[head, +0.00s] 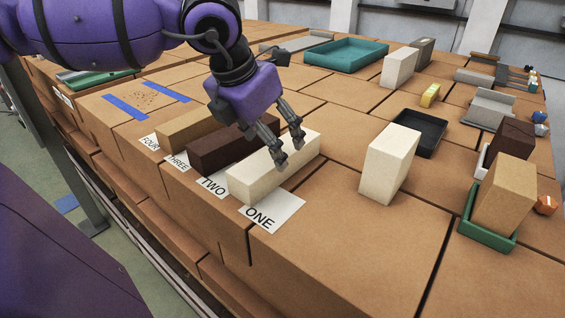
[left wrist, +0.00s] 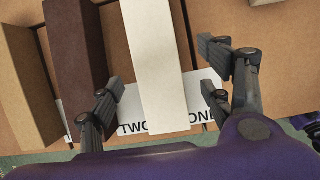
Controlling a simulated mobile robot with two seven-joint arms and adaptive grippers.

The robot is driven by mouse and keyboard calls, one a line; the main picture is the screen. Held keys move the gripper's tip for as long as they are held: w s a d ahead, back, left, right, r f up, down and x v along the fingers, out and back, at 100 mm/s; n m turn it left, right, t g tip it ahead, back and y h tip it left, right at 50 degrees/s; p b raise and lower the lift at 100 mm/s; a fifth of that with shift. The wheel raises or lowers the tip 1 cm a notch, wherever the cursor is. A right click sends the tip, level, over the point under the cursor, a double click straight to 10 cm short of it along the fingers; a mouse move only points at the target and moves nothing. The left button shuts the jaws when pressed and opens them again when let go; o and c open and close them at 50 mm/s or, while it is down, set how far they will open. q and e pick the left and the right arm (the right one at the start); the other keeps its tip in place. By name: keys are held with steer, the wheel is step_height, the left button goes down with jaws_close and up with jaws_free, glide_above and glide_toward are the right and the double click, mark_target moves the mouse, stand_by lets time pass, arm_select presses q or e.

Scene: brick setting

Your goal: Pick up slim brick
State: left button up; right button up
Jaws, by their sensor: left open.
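Three long bricks lie side by side in a row: a cream one (head: 255,180), a dark brown one (head: 210,153) and a tan one (head: 183,130). They also show in the left wrist view as the cream brick (left wrist: 155,60), the dark brown brick (left wrist: 76,45) and the tan brick (left wrist: 22,90). My left gripper (head: 290,155) is open above the cream brick. In the left wrist view its fingers (left wrist: 162,85) stand on either side of the cream brick, the left one over the gap by the dark brown brick. My right gripper is out of view.
Paper labels lie at the near ends, including ONE (head: 266,216) and FOUR (head: 149,143). A cream block (head: 390,162) stands upright to the right, beside a black tray (head: 420,133). A tan block (head: 505,195) stands in a green tray (head: 480,232). The front right surface is clear.

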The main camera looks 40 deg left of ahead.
arm_select(q)
steer(key=b+x, duration=0.1)
steer(key=x, duration=0.1)
steer(key=b+x, duration=0.1)
steer(key=x, duration=0.1)
steer(key=b+x, duration=0.1)
steer(key=x, duration=0.1)
steer(key=shift+w+a+r+b, duration=0.1)
steer(key=shift+w+a+b, duration=0.15)
steer(key=shift+w+b, duration=0.1)
steer(key=shift+w, duration=0.2)
steer(key=shift+w+d, duration=0.1)
steer(key=shift+c, duration=0.9)
steer(key=c, duration=1.1)
jaws_close()
